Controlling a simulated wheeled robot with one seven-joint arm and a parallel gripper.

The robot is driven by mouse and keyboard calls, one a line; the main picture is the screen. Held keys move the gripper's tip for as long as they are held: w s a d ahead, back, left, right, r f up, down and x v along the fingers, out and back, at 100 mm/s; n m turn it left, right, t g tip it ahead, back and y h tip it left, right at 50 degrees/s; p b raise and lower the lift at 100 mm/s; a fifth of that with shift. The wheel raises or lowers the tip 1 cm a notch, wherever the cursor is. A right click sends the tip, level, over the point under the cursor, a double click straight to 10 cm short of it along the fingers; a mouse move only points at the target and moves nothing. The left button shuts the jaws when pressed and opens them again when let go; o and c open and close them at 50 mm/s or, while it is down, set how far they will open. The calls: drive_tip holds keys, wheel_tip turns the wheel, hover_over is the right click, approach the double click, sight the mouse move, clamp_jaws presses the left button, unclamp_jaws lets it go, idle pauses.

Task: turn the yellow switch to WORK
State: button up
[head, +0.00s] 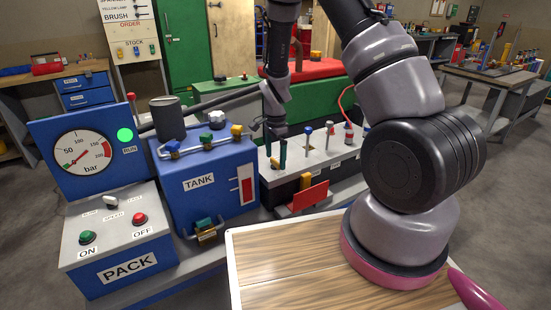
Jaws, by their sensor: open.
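A yellow-topped valve handle (236,131) stands at the right end of the pipe on top of the blue TANK box. A smaller yellow piece (305,181) shows beside a red plate on the front of the grey-topped bench unit. I cannot tell which of these, if either, is the yellow switch, and no WORK label is readable. My gripper (276,148) points down over the left end of the grey-topped unit. It is open, with a dark green upright handle (283,152) close to or between its fingers; contact cannot be told.
The blue PACK box (115,240) with a gauge panel (85,150) stands at the left. The blue TANK box (205,180) is beside it. Several upright handles (308,139) line the grey-topped unit. A wooden top (285,265) is bare in front.

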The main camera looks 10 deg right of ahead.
drive_tip(key=shift+f, duration=0.4)
drive_tip(key=c, duration=1.3)
